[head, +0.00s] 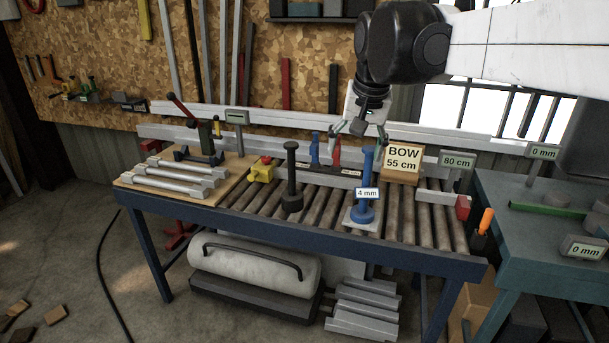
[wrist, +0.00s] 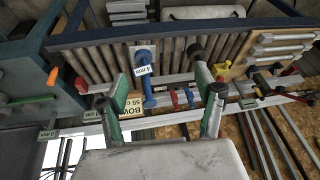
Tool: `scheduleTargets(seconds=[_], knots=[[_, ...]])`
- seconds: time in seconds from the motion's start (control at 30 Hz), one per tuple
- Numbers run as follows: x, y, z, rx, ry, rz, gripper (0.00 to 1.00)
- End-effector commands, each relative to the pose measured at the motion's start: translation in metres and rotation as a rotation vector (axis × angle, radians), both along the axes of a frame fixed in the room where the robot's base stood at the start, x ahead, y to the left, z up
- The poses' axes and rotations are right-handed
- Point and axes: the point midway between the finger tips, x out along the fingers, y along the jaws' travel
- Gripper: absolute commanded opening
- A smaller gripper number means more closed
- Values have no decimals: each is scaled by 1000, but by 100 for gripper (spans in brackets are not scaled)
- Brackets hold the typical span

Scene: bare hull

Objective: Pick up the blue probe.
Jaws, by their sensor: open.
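The blue probe (head: 366,170) stands upright on a pale plate (head: 349,222) on the roller bench, with a "4 mm" tag on its lower part. In the wrist view, the blue probe (wrist: 149,88) shows between my two fingers. My gripper (head: 359,132) is open and empty, above and slightly behind the probe in the head view, apart from it. In the wrist view, my gripper's (wrist: 158,62) fingers spread to either side of the probe. A black probe-like post (head: 291,178) stands to the left of the blue probe.
A "BOW 55 cm" sign (head: 403,160) stands close right of the probe. A yellow block (head: 262,170) and metal bars (head: 175,180) on a wooden board (head: 228,186) lie left. Red and blue clamps (head: 337,152) stand behind. A rail (head: 270,122) runs behind the bench.

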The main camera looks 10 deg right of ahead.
Motion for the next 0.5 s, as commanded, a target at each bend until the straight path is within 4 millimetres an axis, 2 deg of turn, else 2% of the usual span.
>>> scheduleTargets(seconds=[0.03, 0.2, 0.5], knots=[[17, -7, 8, 8, 14, -23, 66], [63, -28, 25, 37, 62, -109, 66], [140, -69, 36, 82, 146, -262, 66]])
